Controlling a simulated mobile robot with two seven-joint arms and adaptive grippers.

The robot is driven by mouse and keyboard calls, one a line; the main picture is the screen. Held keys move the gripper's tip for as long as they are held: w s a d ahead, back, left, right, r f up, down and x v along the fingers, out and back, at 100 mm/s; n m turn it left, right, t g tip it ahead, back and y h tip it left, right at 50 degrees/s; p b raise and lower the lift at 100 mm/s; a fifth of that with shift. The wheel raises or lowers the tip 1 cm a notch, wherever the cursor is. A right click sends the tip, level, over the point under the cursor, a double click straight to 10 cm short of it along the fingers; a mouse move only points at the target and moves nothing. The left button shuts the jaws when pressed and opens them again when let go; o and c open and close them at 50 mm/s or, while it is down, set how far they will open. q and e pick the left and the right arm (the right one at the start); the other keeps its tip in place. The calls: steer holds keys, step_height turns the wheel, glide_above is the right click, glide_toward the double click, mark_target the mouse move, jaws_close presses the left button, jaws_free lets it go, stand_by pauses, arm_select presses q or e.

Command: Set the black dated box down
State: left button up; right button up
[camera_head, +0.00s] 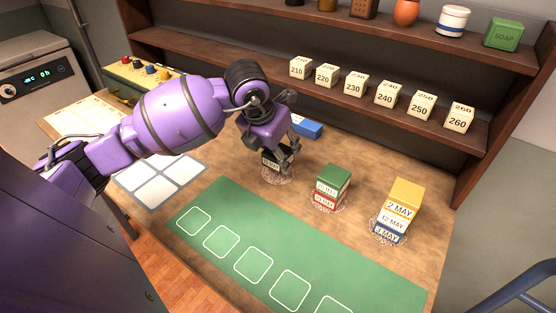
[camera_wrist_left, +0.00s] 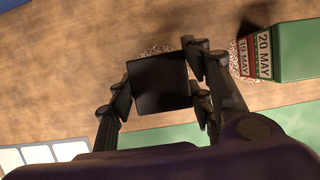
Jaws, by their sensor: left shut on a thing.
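The black dated box (camera_head: 270,165) is between the fingers of my left gripper (camera_head: 280,160), its white MAY label partly showing in the head view. In the left wrist view, its plain black top (camera_wrist_left: 158,84) sits between the dark fingers. My left gripper is shut on it from above. A lacy round doily (camera_head: 279,178) lies right under the box; I cannot tell whether the box touches it or hovers just over it. My right gripper is not in view.
To the right, a green box (camera_head: 335,179) sits on a red one, and a yellow box (camera_head: 406,193) tops another stack. A blue box (camera_head: 306,127) lies behind my gripper. A green mat (camera_head: 230,207) with white outlined squares lies in front, bare. A shelf (camera_head: 350,105) with numbered blocks runs behind.

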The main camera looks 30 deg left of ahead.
arm_select(q)
steer(key=shift+w+a+f, duration=0.15)
steer(key=shift+w+f, duration=0.2)
steer(key=shift+f, duration=1.65)
steer(key=shift+f, duration=0.25)
steer(key=o, duration=1.3)
steer(key=shift+r, duration=0.1)
steer(key=shift+r, duration=0.3)
steer(key=v, duration=1.1)
steer(key=shift+r, duration=0.3)
steer(key=shift+s, duration=0.1)
